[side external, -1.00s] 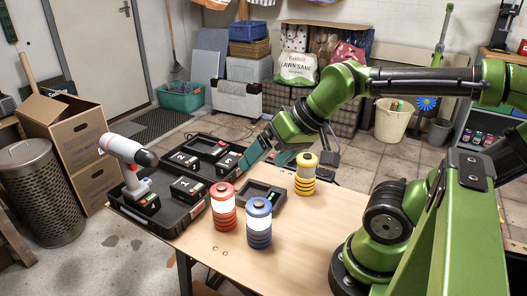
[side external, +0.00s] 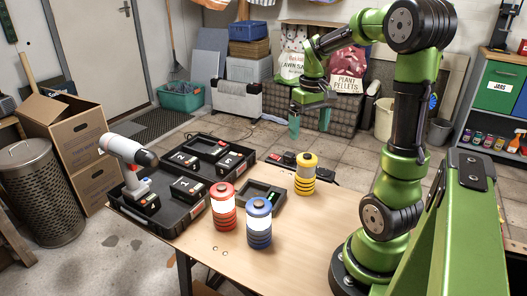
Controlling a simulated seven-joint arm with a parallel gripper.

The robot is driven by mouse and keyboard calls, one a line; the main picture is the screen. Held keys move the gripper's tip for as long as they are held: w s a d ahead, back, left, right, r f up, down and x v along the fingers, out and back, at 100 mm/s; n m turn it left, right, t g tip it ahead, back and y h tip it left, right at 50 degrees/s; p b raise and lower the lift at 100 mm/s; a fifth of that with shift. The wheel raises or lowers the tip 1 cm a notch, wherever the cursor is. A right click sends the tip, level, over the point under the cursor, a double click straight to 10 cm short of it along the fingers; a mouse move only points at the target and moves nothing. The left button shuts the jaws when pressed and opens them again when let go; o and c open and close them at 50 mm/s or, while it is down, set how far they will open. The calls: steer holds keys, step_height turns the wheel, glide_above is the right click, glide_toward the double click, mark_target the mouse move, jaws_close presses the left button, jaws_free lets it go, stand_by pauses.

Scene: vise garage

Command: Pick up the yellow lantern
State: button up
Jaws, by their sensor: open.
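My gripper (side external: 309,128) is open and empty. It points down and appears in the picture just above the yellow lantern, apart from it. How far behind or in front of the lantern it hangs is hard to tell from this one view.
A red lantern (side external: 223,206) and a blue lantern (side external: 259,222) stand nearer the front. A small black tray (side external: 272,188) lies between them and the yellow lantern. A large black tray (side external: 183,220) with a drill (side external: 135,165) and batteries is at the left. Dark items lie behind the yellow lantern.

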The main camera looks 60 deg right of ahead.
mark_target(307, 155)
step_height(307, 155, down, 13)
steer(key=shift+s+r, duration=0.1)
steer(key=shift+r, duration=0.1)
stand_by(0.3)
steer(key=shift+c, duration=0.2)
steer(key=c, duration=1.7)
